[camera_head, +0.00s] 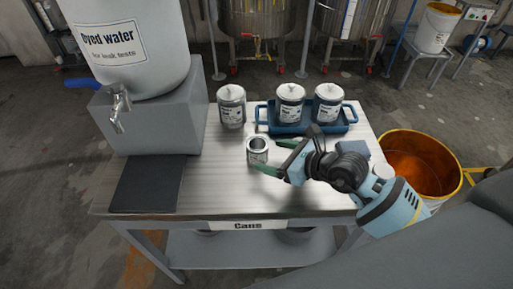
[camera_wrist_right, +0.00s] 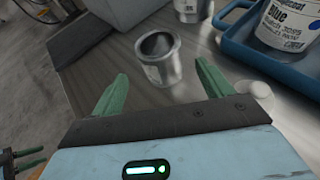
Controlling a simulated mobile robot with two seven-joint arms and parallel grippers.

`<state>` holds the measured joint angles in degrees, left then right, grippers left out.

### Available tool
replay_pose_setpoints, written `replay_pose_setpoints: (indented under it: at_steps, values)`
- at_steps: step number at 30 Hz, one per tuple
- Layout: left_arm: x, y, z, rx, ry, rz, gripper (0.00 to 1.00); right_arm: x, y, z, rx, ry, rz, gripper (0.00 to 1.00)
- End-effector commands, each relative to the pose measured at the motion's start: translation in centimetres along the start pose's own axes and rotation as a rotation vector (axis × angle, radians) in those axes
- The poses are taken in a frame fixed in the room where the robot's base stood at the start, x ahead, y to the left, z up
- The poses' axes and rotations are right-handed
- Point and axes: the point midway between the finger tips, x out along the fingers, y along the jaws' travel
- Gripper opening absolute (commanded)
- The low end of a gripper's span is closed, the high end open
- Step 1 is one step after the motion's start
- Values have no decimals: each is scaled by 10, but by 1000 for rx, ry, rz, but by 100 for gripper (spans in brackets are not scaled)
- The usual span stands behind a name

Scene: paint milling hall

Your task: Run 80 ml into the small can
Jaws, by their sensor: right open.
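The small can (camera_head: 258,151) is an open, upright metal can on the middle of the table; it also shows in the right wrist view (camera_wrist_right: 166,68). My right gripper (camera_head: 274,157) is open beside it, its green fingers pointing at the can. In the right wrist view my gripper (camera_wrist_right: 161,80) has the can just beyond and between its fingertips, with nothing gripped. The white dyed water container (camera_head: 130,45) stands on a grey block, its tap (camera_head: 118,108) with a blue lever overhanging a dark mat (camera_head: 148,184). Green fingers, apparently my left gripper's (camera_wrist_right: 28,160), show small at the wrist view's corner.
A blue tray (camera_head: 263,127) with two lidded cans stands behind the small can. Another lidded can (camera_head: 232,106) stands left of it. A yellow bucket (camera_head: 384,136) with orange contents is right of the table (camera_head: 215,190).

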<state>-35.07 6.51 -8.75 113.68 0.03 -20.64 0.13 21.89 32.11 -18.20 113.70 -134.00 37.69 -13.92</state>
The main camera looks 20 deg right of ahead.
Motion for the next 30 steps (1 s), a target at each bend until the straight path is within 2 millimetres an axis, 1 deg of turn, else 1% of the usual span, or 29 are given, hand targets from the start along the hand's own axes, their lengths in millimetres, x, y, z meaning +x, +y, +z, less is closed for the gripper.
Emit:
replay_pose_setpoints:
  at_steps: [2,6,11,14,18,22,25,30]
  values:
    - [-1,1,5,-1,-11,1,39,9,0,1,2,-2,1,79]
    - [-1,1,3,-1,-7,1,39,21,0,1,-1,-1,0,79]
    - [1,0,-4,1,8,0,39,24,0,1,-1,-1,0,79]
    - [1,0,-6,1,13,0,39,34,0,2,-1,-1,0,79]
    - [1,0,-7,1,14,0,39,54,-1,3,-1,-2,1,79]
    - [1,0,-5,1,11,0,39,68,-1,1,1,-1,1,79]
    - [1,0,-5,1,10,0,39,73,-1,1,0,-1,1,79]
    - [1,0,-5,1,11,0,39,73,-1,1,-1,-1,1,79]
